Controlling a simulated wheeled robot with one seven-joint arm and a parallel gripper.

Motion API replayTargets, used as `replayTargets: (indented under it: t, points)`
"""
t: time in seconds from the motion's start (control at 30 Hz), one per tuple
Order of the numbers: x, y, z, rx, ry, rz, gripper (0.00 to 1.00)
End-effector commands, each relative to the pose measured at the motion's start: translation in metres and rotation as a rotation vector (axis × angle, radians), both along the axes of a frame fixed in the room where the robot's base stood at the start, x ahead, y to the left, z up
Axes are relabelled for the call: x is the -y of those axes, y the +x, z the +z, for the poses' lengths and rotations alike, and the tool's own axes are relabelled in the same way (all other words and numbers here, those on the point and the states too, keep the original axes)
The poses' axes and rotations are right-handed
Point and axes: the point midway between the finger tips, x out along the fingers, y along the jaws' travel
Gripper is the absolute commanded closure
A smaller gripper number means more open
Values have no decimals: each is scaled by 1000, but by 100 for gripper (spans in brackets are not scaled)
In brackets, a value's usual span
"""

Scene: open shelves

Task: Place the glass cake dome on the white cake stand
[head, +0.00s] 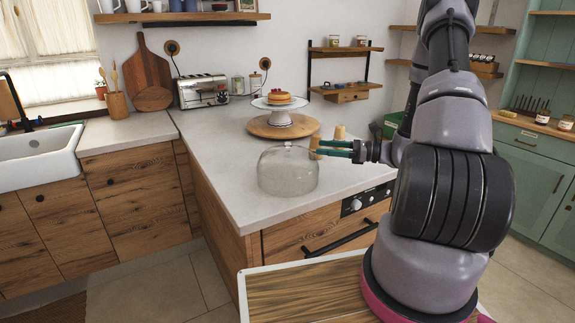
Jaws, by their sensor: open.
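The clear glass cake dome (287,172) stands upright on the pale counter near its front corner. The white cake stand (280,117) is farther back, on a round wooden board (262,128), and bears a small cake with red topping (279,97). My gripper (318,148) is at the dome's upper right, its green fingers pointing left toward the dome. It is open and holds nothing. I cannot tell from this view whether the fingertips touch the dome.
Wooden shakers or mills (314,145) stand by my fingers, with another (339,132) behind. The counter (205,150) left of the dome is clear.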

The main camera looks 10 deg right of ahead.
Motion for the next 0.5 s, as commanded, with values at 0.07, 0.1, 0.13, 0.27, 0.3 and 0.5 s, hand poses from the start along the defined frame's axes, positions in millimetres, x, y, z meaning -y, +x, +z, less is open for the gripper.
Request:
replayTargets:
  t: [0.07, 0.1, 0.13, 0.27, 0.3, 0.5]
  points:
    - [-1, 4, -5, -8, 16, -17, 31]
    - [-4, 6, -6, -8, 19, -20, 31]
    - [-8, 8, -6, -9, 20, -20, 31]
    - [-28, 18, -6, -9, 20, -20, 31]
    - [-33, 21, -6, -9, 19, -19, 31]
    - [-47, 29, -7, -9, 18, -20, 31]
